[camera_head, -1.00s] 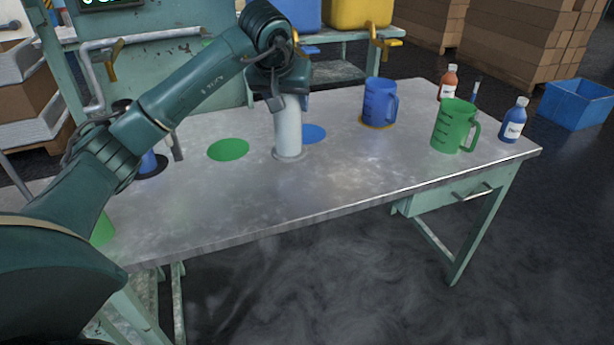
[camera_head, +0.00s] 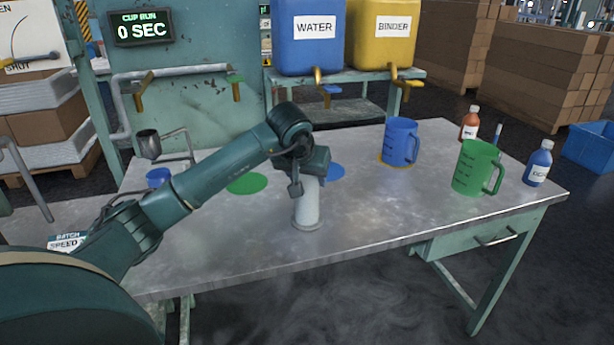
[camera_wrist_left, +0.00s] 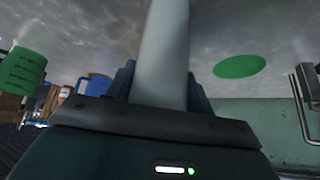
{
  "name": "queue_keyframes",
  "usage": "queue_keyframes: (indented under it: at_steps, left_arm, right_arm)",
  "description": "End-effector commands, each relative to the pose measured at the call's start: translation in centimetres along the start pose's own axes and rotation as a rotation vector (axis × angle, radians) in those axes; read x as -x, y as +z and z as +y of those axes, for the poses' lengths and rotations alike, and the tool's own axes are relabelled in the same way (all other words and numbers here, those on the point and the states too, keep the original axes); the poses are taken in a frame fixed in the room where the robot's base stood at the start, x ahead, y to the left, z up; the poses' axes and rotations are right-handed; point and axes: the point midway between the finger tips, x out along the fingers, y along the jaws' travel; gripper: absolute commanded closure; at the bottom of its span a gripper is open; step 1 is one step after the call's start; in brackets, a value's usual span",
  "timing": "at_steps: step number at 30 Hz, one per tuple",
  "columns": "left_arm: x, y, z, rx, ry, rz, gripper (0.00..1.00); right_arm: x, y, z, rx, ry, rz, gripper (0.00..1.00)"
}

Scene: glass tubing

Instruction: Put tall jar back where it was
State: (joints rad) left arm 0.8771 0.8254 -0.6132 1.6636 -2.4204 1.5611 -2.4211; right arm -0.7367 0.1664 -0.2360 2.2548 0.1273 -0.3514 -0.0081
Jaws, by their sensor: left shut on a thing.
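The tall jar (camera_head: 306,207) is a pale grey-white cylinder with a wider ring at its base. It is upright over the front middle of the metal table. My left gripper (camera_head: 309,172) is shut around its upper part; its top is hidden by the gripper. The left wrist view also shows the jar (camera_wrist_left: 165,45) between my left gripper's fingers (camera_wrist_left: 160,92). I cannot tell for sure whether its base touches the table (camera_head: 380,210). My right gripper is not in view.
A green disc (camera_head: 247,183) and a blue disc (camera_head: 335,172) lie behind the jar. A blue pitcher (camera_head: 399,145), a green pitcher (camera_head: 474,170) and a blue bottle (camera_head: 538,165) stand to the right. A blue cup (camera_head: 158,177) is at left. The table's front middle is mostly clear.

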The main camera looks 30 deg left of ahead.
Motion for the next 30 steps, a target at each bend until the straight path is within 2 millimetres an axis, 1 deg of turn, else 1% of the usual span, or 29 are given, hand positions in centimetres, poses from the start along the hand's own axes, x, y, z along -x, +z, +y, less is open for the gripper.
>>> queue_keyframes:
  at_steps: [7, 8, 15, 22, 25, 29, 30]
  left_arm:
    - [-0.2, 0.1, 0.0, 0.001, 0.000, 0.001, 0.90]
    - [-0.2, 0.1, 0.0, 0.001, 0.000, 0.000, 0.46]
    - [-0.2, 0.1, 0.0, 0.001, 0.000, 0.000, 0.26]
    - [-0.1, 0.1, 0.0, 0.001, 0.001, 0.000, 0.26]
    - [0.3, -0.1, 0.0, 0.000, 0.001, 0.001, 0.26]
    - [2.2, -0.2, 0.0, 0.000, 0.000, 0.004, 0.26]
    - [3.0, -0.2, 0.0, -0.001, 0.000, 0.006, 0.26]
  right_arm:
    - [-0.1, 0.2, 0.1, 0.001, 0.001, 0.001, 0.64]
    - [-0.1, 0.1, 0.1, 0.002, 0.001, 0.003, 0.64]
    - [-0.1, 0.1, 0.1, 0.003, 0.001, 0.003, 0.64]
    - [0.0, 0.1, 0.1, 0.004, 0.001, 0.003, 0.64]
    - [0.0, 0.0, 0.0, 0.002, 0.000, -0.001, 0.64]
    - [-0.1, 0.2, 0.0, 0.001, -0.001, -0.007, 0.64]
    - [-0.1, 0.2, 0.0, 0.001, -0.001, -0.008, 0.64]
